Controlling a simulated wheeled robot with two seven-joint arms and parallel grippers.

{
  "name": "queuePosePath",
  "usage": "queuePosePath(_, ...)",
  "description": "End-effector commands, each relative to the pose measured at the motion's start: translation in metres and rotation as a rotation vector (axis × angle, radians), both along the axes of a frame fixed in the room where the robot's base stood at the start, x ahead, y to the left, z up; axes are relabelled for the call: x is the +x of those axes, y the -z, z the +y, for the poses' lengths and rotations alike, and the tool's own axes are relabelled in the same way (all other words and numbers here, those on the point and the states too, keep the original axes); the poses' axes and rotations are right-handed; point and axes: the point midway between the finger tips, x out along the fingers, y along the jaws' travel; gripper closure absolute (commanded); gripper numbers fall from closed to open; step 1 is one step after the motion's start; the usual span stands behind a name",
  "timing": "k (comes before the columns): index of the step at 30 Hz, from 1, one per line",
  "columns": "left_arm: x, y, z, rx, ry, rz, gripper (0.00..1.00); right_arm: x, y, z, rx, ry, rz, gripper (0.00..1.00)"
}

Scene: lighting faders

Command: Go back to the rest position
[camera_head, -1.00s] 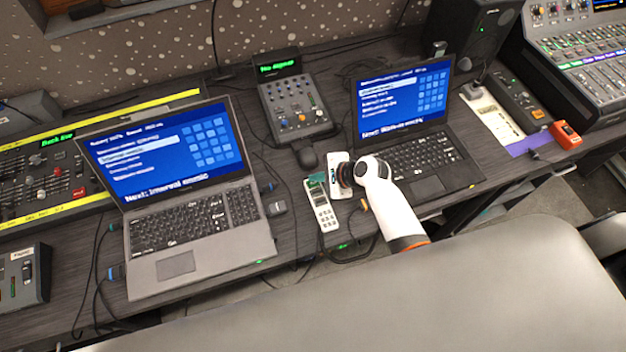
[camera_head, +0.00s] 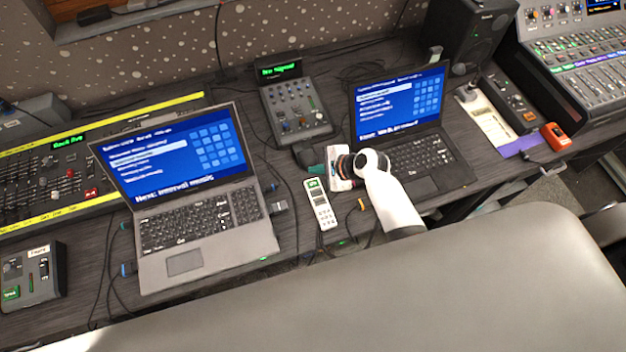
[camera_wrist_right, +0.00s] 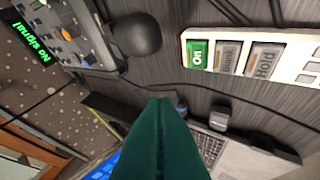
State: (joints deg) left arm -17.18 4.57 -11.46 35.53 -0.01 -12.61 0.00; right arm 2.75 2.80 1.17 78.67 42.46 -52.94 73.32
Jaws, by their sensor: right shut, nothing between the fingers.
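My right gripper (camera_head: 316,170) has dark green fingers and is held over the desk between the two laptops. In the right wrist view its fingers (camera_wrist_right: 161,108) lie together, shut and empty. My white right arm reaches in from the front edge of the desk. A white switch strip (camera_head: 321,204) with a lit green button lies on the desk just in front of the fingers. In the right wrist view the strip (camera_wrist_right: 300,62) lies to the right of the fingertips, apart from them. My left gripper is not in view.
A grey laptop (camera_head: 185,262) stands left and a black laptop (camera_head: 432,182) right of my arm. A small fader console (camera_head: 295,112) with a green display stands behind. Larger mixers flank the desk (camera_head: 240,278). Cables run across it. A grey surface fills the foreground.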

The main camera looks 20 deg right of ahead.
Motion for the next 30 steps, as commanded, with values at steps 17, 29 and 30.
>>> queuePosePath(17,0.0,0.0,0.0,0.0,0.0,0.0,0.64,0.0,0.0,0.0,0.0,0.0,0.0,1.0)
queuePosePath(29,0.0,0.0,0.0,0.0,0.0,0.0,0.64,-0.029,-0.005,0.0,-0.148,-0.17,-0.057,1.0)
queuePosePath(30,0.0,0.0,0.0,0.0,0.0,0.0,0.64,-0.044,-0.009,-0.001,-0.222,-0.255,-0.085,1.0)
